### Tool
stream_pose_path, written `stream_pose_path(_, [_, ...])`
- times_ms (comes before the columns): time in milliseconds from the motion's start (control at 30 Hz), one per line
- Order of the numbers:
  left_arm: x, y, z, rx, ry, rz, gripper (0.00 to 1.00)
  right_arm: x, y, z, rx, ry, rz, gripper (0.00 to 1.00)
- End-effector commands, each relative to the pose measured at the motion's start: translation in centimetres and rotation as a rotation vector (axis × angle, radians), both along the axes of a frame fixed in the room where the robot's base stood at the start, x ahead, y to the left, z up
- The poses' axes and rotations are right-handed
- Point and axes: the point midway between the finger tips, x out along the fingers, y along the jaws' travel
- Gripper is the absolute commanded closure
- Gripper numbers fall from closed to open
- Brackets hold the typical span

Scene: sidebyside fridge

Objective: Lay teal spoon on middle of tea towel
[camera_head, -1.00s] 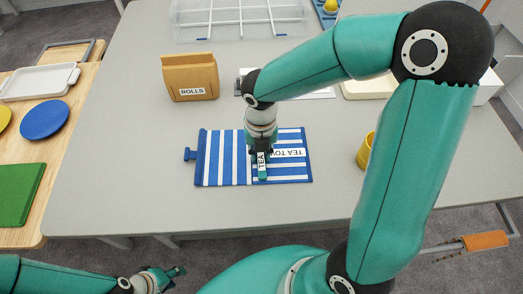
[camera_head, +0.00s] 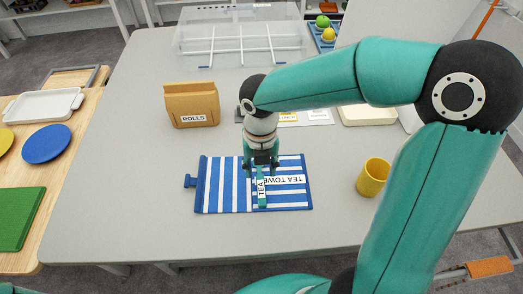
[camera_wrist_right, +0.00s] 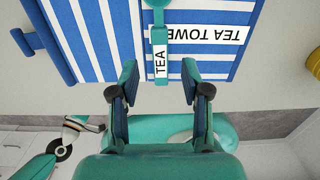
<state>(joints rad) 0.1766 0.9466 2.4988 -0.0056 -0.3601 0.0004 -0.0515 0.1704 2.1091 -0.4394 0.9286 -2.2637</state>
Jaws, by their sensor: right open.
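The blue and white striped tea towel (camera_head: 226,188) lies flat on the grey table, with a white label reading TEA TOWEL; it also shows in the right wrist view (camera_wrist_right: 95,35). The teal spoon (camera_head: 261,200) lies on the towel near its middle, its handle labelled TEA toward the front edge. In the right wrist view the spoon (camera_wrist_right: 159,38) lies between and beyond the fingertips. My right gripper (camera_head: 261,165) is open and empty above the towel, apart from the spoon; its two fingers show in the wrist view (camera_wrist_right: 160,85). My left gripper is out of the head view.
A yellow cup (camera_head: 373,177) stands right of the towel. A brown ROLLS bag (camera_head: 192,105) stands behind it. A clear divided bin (camera_head: 240,40) is at the back. A side table with a blue plate (camera_head: 46,144) is at left. The table's front left is clear.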

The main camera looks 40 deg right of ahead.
Motion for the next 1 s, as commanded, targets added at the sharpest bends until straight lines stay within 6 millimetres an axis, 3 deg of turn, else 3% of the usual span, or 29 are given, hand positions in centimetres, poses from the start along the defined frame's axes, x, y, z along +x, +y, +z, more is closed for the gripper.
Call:
stream_pose_path(100, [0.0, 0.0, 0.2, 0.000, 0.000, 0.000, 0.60, 0.1, 0.0, 2.7, 0.001, -0.006, 0.000, 0.53])
stream_pose_path(333, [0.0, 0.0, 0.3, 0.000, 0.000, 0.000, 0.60, 0.0, 0.0, 5.8, 0.001, -0.002, 0.000, 0.53])
stream_pose_path(1000, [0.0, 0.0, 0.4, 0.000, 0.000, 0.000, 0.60, -0.1, -0.1, 6.4, 0.001, 0.001, -0.001, 0.53])
